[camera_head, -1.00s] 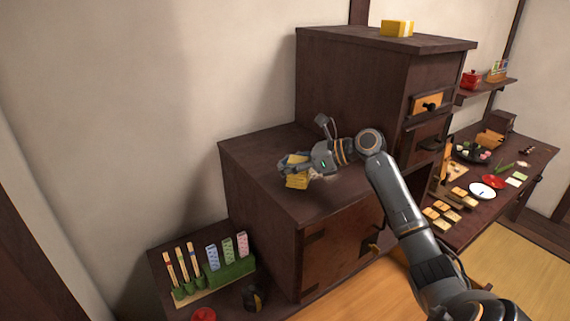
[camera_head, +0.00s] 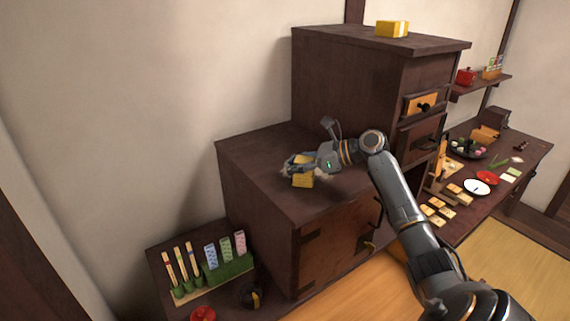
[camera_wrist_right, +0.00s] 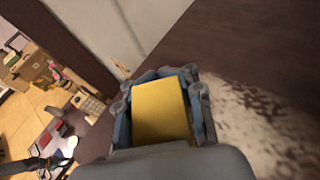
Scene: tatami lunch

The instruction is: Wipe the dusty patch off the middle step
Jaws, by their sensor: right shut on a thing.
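The middle step (camera_head: 250,150) is the dark wooden top of the middle cabinet. My right gripper (camera_head: 294,170) is over it, shut on a yellow cloth (camera_head: 303,181). The cloth also fills the space between the fingers in the right wrist view (camera_wrist_right: 160,110), low at the step's surface; whether it presses on the wood I cannot tell. A pale, speckled dusty patch (camera_wrist_right: 262,125) lies on the wood to the right of the gripper in the right wrist view. In the head view the gripper and cloth cover most of it. My left gripper is in neither view.
The taller cabinet (camera_head: 340,80) rises behind, with a yellow block (camera_head: 392,29) on top. The lower step holds a green stand (camera_head: 228,268) with coloured strips and a dark round pot (camera_head: 251,296). A low table with food (camera_head: 520,150) stands at the right.

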